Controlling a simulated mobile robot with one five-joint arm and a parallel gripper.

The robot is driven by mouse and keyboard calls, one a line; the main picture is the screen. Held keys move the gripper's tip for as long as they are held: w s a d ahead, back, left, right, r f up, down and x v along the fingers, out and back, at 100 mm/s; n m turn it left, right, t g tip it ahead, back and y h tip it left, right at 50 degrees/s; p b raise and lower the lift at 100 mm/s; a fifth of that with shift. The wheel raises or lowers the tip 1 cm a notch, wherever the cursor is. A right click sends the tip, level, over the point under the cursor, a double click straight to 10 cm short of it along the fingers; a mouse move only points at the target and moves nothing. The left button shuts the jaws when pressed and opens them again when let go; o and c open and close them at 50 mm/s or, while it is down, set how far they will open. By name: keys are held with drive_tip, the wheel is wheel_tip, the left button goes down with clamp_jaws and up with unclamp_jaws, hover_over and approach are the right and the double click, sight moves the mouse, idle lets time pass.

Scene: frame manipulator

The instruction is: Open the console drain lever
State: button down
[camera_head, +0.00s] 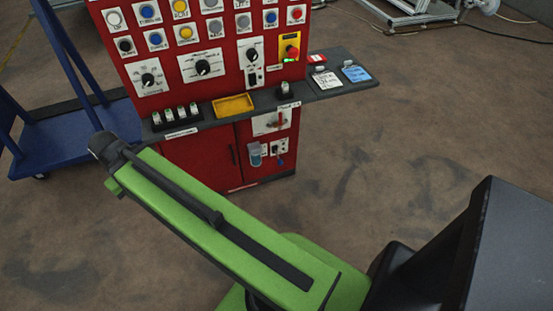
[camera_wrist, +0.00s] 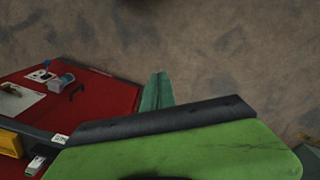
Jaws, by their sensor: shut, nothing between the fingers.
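The red console (camera_head: 215,150) stands upright left of centre in the head view. A white plate on its lower front carries a red-handled lever (camera_head: 281,119), likely the drain lever; labels are too small to read. The white plate also shows at the left edge of the wrist view (camera_wrist: 14,99), with its handle unclear there. My gripper shows as shut green fingers (camera_wrist: 157,90) in the wrist view, empty and apart from the plate, with the red panel to its left. In the head view my green arm reaches toward the console's left front, and the fingertips are not clear.
A dark shelf (camera_head: 215,122) juts out above the lower panel, holding a yellow tray (camera_head: 233,105) and small switches. Below the lever are a clear cup (camera_head: 255,153) and a blue valve (camera_head: 281,162). A blue cart (camera_head: 75,135) stands left.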

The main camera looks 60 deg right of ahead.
wheel_tip(320, 180, down, 27)
drive_tip(key=w+b, duration=0.3)
drive_tip(key=b, duration=2.4)
drive_tip(key=w+d+f+n+t+b, duration=0.1)
drive_tip(key=w+d+f+n+b, duration=0.15)
drive_tip(key=d+f+b, duration=0.6)
drive_tip(key=w+d+f+n+b, duration=0.2)
drive_tip(key=w+d, duration=0.1)
drive_tip(key=d, duration=1.1)
drive_tip(key=n+t+b, duration=0.3)
drive_tip(key=n+b, duration=0.4)
drive_tip(key=b, duration=0.4)
hover_over(279, 164)
drive_tip(key=a, duration=0.2)
wheel_tip(279, 164, down, 10)
drive_tip(key=shift+d+f+b, duration=0.75)
drive_tip(key=shift+d+b, duration=0.05)
drive_tip(key=shift+d, duration=0.3)
